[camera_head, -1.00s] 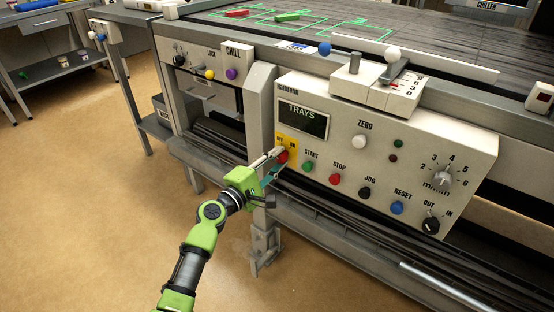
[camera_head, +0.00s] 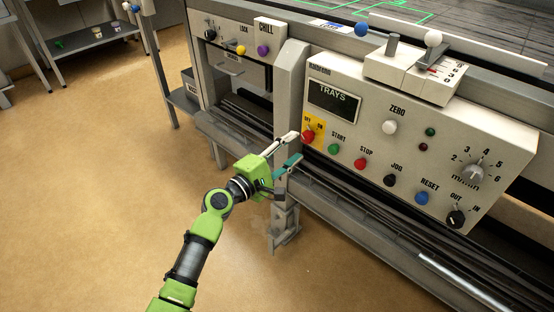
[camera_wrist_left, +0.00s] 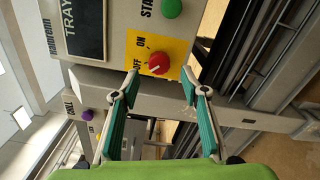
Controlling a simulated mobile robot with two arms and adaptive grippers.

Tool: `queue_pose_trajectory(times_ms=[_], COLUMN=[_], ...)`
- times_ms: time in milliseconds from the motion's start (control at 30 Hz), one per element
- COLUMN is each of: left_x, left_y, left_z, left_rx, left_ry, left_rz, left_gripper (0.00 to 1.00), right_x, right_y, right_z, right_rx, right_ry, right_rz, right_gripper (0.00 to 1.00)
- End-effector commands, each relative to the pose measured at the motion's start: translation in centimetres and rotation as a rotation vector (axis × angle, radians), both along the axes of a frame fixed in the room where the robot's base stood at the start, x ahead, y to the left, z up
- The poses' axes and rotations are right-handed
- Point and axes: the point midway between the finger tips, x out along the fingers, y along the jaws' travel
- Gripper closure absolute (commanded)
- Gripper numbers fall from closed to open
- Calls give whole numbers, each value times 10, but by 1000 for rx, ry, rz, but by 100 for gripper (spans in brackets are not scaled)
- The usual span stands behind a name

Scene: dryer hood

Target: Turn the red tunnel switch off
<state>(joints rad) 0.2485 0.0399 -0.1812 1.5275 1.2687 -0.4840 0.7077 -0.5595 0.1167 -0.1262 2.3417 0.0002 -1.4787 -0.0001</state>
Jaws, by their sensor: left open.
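The red switch (camera_head: 308,137) is a round knob on a yellow plate (camera_head: 318,124) marked OFF and ON, at the left end of the white control panel (camera_head: 370,125). In the left wrist view the red switch (camera_wrist_left: 158,63) is fully visible beyond the fingertips. A small pale mark lies on its left side, toward the OFF lettering, but its exact angle is hard to read. My left gripper (camera_head: 296,148) is open and empty, just below and left of the knob. In the left wrist view its fingers (camera_wrist_left: 160,88) are spread apart, with the knob beyond the gap. My right gripper is not in view.
A green START button (camera_head: 334,149) and red STOP button (camera_head: 360,163) sit close to the right of the switch. A grey metal post (camera_head: 289,85) stands left of the panel.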

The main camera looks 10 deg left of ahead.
Motion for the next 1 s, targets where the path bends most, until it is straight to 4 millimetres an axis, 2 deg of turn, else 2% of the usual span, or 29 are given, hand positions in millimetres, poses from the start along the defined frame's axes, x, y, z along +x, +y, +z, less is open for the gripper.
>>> queue_pose_trajectory(times_ms=[200,400,1000], left_x=[-37,-54,-60], left_y=[27,39,39], left_z=[-1,-1,-3], left_rx=[2,1,19], left_ry=[1,2,-2], left_rz=[0,-1,-6], left_gripper=[59,59,59], right_x=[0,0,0], right_y=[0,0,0], right_z=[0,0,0], right_rx=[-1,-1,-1], right_ry=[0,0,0], right_rz=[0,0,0], right_gripper=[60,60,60])
